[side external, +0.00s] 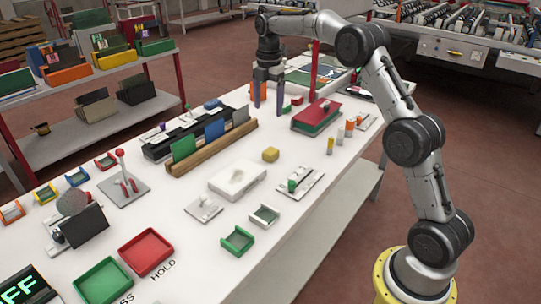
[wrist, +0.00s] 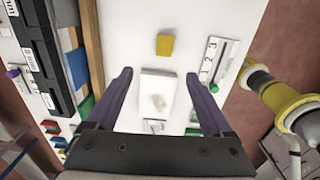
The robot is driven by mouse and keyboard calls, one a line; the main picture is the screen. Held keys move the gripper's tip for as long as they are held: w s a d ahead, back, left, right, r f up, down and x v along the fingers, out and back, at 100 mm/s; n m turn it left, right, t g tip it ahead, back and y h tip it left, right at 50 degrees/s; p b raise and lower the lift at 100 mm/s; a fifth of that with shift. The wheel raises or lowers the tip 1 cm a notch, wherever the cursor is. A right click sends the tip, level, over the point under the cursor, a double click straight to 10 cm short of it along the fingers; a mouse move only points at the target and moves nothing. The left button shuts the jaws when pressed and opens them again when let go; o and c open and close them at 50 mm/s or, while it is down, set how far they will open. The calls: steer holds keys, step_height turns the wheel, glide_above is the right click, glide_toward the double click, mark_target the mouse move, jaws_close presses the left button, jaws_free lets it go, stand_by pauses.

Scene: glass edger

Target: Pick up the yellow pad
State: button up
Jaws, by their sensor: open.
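The yellow pad (side external: 270,154) is a small block lying on the white table, behind a white tray in the side view. In the wrist view the yellow pad (wrist: 165,44) lies beyond my fingertips, near the top middle. My gripper (side external: 267,108) is at the far part of the table, away from the pad, pointing down. In the wrist view my gripper (wrist: 159,78) has its two purple-grey fingers wide apart with nothing held between them.
The white tray (side external: 237,179) stands near the pad. A wooden rack (side external: 212,147) with coloured plates runs to its left. A slide with a green knob (side external: 299,182) lies to its right. Red and green blocks (side external: 317,116) stand behind. Bare table surrounds the pad.

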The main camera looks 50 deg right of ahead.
glide_above(271, 151)
steer(key=f, duration=0.9)
steer(key=shift+w+d+f, duration=0.2)
steer(key=shift+w, duration=0.05)
steer(key=shift+s+a+f, duration=0.1)
steer(key=shift+f, duration=1.4)
steer(key=shift+s+a+f, duration=0.1)
steer(key=shift+f, duration=1.35)
jaws_close()
